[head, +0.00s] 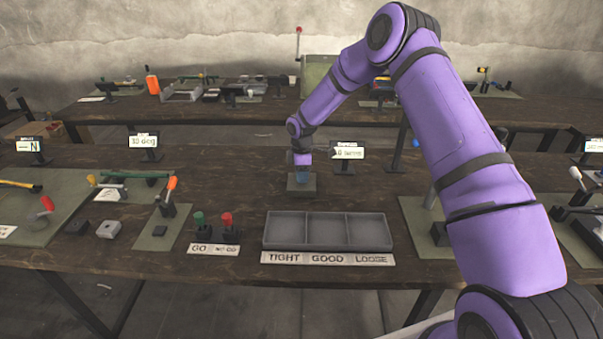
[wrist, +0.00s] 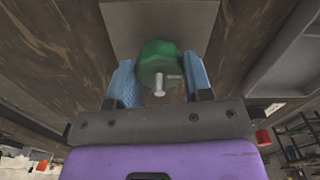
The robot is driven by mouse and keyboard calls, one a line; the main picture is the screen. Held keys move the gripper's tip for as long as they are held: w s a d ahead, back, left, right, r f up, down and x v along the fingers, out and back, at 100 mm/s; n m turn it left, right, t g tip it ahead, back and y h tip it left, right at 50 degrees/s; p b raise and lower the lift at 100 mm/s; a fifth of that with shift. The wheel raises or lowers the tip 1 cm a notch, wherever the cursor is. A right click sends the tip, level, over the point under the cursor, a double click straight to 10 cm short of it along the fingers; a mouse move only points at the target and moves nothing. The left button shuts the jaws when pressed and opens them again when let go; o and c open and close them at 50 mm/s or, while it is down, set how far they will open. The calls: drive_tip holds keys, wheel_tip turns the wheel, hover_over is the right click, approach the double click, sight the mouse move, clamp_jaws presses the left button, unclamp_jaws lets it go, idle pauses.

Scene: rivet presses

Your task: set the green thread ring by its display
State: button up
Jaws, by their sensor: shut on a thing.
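In the wrist view, the green thread ring (wrist: 158,62) is a faceted green piece with a small metal pin on its near side. My gripper (wrist: 158,80) has its two blue fingers closed on either side of it, over a grey-green square plate (wrist: 122,20). In the head view, my gripper (head: 301,174) is low over the same small plate (head: 302,190) at the middle of the bench, and the ring is hidden there. A small display (head: 347,153) on a stand is just right of my gripper. Its text is too small to read surely.
A grey three-compartment tray (head: 328,248) labelled TIGHT, GOOD, LOOSE is in front. Left of it stand a green knob (head: 198,218) and a red knob (head: 226,219) over a GO sign. Another display (head: 143,141) reads "10 deg".

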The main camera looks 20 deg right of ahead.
drive_tip(key=o, duration=0.9)
wheel_tip(320, 180, up, 11)
drive_tip(key=shift+f, duration=0.1)
